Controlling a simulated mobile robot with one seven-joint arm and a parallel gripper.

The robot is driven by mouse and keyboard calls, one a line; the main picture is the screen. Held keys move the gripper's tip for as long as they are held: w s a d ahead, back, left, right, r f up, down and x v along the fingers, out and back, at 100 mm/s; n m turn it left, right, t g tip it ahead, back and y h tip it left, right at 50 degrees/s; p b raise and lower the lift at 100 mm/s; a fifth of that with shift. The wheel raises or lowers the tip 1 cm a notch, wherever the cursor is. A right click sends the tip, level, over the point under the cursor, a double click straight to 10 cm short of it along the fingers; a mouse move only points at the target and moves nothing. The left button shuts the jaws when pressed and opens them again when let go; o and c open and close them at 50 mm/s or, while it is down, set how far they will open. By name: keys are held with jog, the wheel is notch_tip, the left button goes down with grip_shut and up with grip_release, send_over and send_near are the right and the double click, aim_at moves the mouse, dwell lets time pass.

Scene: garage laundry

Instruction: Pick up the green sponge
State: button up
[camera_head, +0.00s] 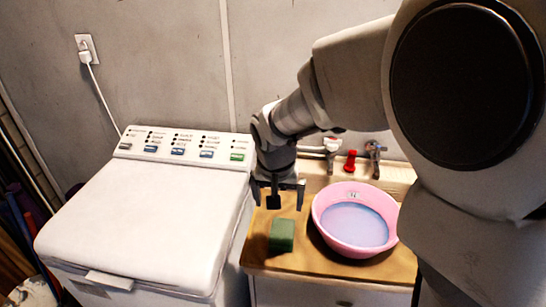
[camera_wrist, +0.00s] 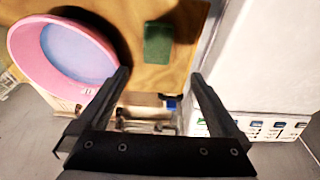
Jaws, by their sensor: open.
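The green sponge (camera_head: 281,235) is a small block on the wooden counter (camera_head: 310,263), left of the pink basin, in the head view. In the wrist view the sponge (camera_wrist: 158,44) lies beyond the fingertips, roughly in line with the gap between them. My gripper (camera_head: 278,203) points down above the counter, higher than the sponge and a little behind it. Its fingers are spread with nothing between them; in the wrist view my gripper (camera_wrist: 160,76) also shows open and empty. The sponge is in full view and not touched.
A pink basin (camera_head: 321,226) with bluish contents stands close right of the sponge. A white washing machine (camera_head: 150,220) stands left of the counter. Taps with a red handle (camera_head: 350,161) are at the back by the wall. Bare counter lies around the sponge.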

send_over(282, 232)
jog(key=s, duration=0.1)
jog(key=f, duration=1.1)
jog(key=shift+s+a, duration=0.2)
jog(key=shift+a, duration=0.1)
jog(key=shift+d+x, duration=0.2)
jog(key=shift+x, duration=2.5)
jog(key=shift+c, duration=0.2)
jog(key=shift+r, duration=0.1)
jog(key=c, duration=1.1)
notch_tip(282, 232, up, 10)
